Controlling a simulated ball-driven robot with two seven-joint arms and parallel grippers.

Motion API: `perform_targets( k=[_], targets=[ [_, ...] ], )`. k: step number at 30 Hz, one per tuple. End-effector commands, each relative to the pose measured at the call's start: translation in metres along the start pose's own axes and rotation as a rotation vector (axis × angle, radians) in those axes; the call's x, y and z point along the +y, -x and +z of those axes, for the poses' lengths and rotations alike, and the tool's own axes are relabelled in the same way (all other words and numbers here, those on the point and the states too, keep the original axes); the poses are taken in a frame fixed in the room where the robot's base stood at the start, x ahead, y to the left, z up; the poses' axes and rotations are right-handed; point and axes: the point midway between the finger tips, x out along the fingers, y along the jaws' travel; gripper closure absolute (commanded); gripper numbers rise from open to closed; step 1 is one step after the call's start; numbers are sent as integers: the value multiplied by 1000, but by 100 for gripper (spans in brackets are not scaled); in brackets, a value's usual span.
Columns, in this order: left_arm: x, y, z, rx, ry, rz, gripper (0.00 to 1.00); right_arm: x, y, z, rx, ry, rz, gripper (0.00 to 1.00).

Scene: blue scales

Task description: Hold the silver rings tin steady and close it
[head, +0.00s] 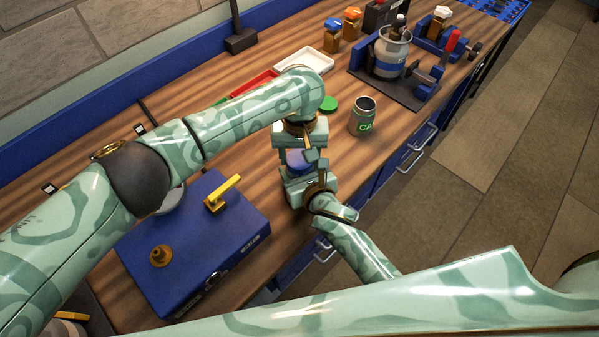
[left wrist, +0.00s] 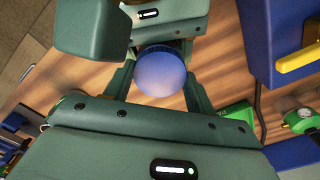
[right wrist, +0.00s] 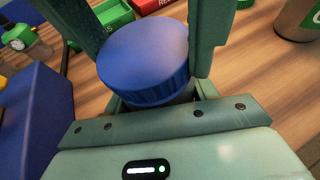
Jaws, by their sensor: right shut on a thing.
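The tin stands between my two grippers, and mostly its round blue lid (head: 298,160) shows. The lid is also in the left wrist view (left wrist: 161,72) and in the right wrist view (right wrist: 146,60). The lid sits on top; whether it is fully seated I cannot tell. The silver body is almost hidden. My right gripper (head: 307,180) is shut on the tin from the near side, with a finger on each side below the lid. My left gripper (head: 301,147) is at the far side, its fingers spread wide around the lid, apparently without gripping it.
A dark blue box (head: 232,243) with a yellow handle is left on the bench. A green-labelled can (head: 363,117) stands right of the grippers. The bench's front edge is close by.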

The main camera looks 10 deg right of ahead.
Motion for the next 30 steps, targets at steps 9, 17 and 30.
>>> perform_targets(
  k=[9, 17, 30],
  targets=[
    [-1, 0, -1, 0, -253, -1, 72, 0, 0, 0, 0, 0, 0, 100],
    [-1, 0, -1, 1, -289, -3, 72, 0, 0, 0, 0, 0, -1, 100],
    [2, 0, 1, -1, -290, 5, 23, 1, 0, 0, 0, 0, 1, 100]
  ],
)
